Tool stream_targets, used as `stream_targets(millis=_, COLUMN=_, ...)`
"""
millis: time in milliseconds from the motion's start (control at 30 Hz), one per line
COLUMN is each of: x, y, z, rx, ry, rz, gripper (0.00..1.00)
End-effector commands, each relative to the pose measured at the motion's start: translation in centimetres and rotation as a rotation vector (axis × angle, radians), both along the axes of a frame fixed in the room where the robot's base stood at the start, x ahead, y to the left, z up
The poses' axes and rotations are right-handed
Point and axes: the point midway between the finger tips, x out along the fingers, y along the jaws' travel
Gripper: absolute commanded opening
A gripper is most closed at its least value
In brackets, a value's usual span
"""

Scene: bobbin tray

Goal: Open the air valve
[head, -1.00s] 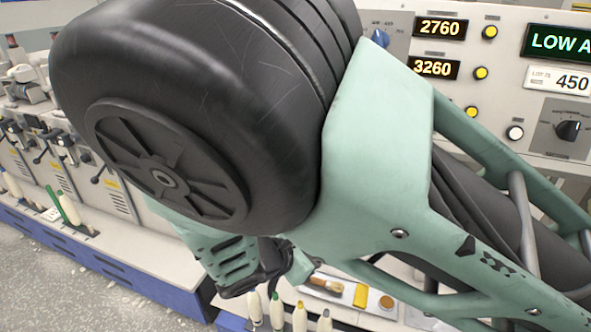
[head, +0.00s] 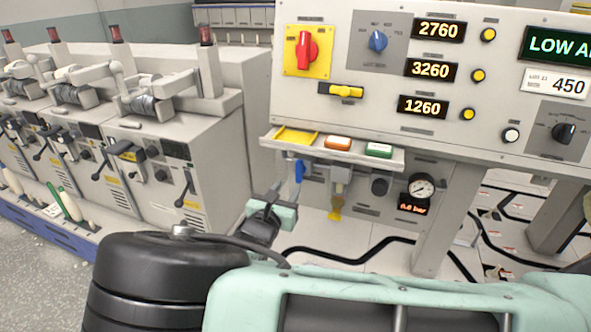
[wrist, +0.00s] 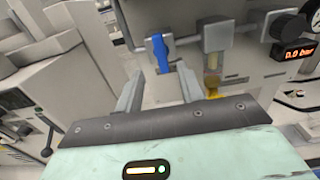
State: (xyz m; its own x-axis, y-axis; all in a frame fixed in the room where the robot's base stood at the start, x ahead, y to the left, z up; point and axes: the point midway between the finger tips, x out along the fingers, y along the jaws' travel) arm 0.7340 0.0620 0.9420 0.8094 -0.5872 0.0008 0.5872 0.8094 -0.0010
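The air valve has a blue lever handle (head: 299,171) that hangs downward under the front ledge of the control panel. In the wrist view the blue handle (wrist: 160,52) lies just beyond the fingertips, roughly in line with the gap between them. My gripper (wrist: 160,80) is open and empty, its two fingers apart. In the head view my gripper (head: 268,212) is below and left of the handle, partly hidden by its own body. The fingers do not appear to touch the handle. A round pressure gauge (head: 421,188) sits to the right, above a display that seems to read 0.0 bar.
A grey regulator with a yellow-bottomed bowl (head: 336,205) hangs right of the valve. A red rotary switch (head: 306,50) is on the panel. Winding machines (head: 150,165) stand at left. Black hoses cross the floor.

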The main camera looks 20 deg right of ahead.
Motion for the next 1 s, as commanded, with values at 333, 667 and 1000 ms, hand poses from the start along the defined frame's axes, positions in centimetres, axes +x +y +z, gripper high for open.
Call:
stream_targets(millis=333, x=5.2, y=-3.9, z=0.1, rx=0.001, ry=-0.001, rz=-0.002, gripper=0.38)
stream_targets(millis=667, x=6.8, y=-5.0, z=0.0, rx=0.001, ry=0.001, rz=-0.001, gripper=0.38)
stream_targets(millis=1000, x=6.7, y=-4.9, z=0.0, rx=0.001, ry=0.000, rz=-0.001, gripper=0.00)
